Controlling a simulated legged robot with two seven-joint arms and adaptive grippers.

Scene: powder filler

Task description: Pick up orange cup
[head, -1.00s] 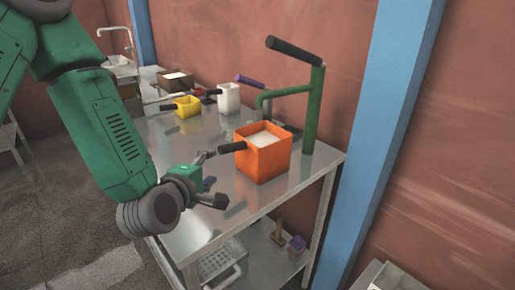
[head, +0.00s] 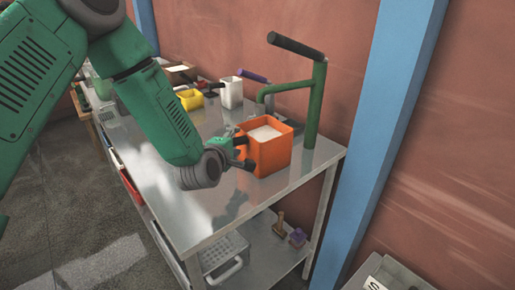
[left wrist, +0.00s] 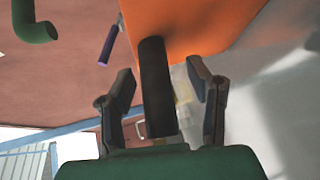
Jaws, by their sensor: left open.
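The orange cup (head: 272,150) is a square, box-like container with white powder inside and a dark handle pointing left. It stands upright on the metal table (head: 215,215). My left gripper (head: 243,152) is at the handle side of the cup. In the left wrist view, the black handle (left wrist: 157,90) lies between the two spread fingers of my left gripper (left wrist: 160,100), with a gap on each side. The orange cup body (left wrist: 195,22) fills the top of that view. My right gripper is not in view.
A green stand with a black bar (head: 316,100) rises just behind the cup. A white container (head: 231,92) and a yellow container (head: 190,99) stand farther back. A blue post (head: 385,130) is right of the table. The table front is clear.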

